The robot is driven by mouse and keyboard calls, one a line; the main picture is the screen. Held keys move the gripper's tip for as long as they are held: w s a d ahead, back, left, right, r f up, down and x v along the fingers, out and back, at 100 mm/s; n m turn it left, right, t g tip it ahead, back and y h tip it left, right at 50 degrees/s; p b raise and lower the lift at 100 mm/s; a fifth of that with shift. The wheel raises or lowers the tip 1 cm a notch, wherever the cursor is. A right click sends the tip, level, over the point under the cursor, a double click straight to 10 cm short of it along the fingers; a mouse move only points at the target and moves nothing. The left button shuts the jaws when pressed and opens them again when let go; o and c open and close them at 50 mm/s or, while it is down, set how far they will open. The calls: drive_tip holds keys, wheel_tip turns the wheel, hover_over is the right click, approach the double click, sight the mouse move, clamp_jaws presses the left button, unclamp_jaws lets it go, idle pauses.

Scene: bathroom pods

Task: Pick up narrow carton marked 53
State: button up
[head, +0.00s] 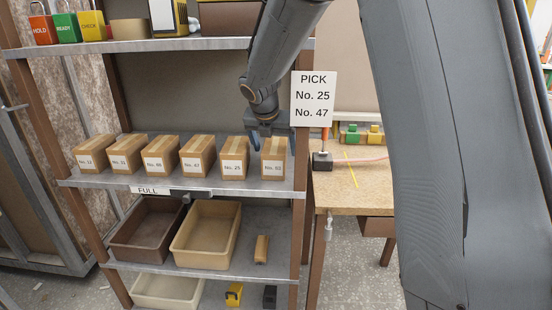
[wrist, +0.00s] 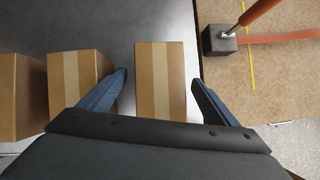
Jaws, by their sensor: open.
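The narrow carton marked 53 (head: 273,158) is the rightmost of a row of brown taped cartons on the middle shelf; its small label is hard to read. In the wrist view this carton (wrist: 161,90) lies between my two blue fingers, with a gap on each side. My gripper (head: 268,135) is open and points down at the carton's top. It also shows in the wrist view (wrist: 161,78), empty. My gripper's palm hides the carton's near end there.
Carton No. 25 (head: 233,160) stands close to the left, near the left finger. A PICK sign (head: 313,98) naming No. 25 and No. 47 and the shelf's post (head: 300,190) are on the right. The upper shelf (head: 150,46) is overhead. Bins (head: 205,232) sit below.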

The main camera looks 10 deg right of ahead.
drive_tip(key=shift+f+p, duration=0.25)
drive_tip(key=shift+p, duration=0.05)
idle(0.5)
drive_tip(key=c, duration=1.5)
drive_tip(key=shift+c, duration=0.3)
drive_tip(key=shift+r+b, duration=0.2)
drive_tip(key=shift+b, duration=0.1)
drive_tip(key=shift+r, duration=0.1)
drive_tip(key=shift+r+p, duration=0.2)
drive_tip(key=shift+p, duration=0.25)
drive_tip(key=shift+r+p, duration=0.15)
drive_tip(key=shift+p, duration=0.25)
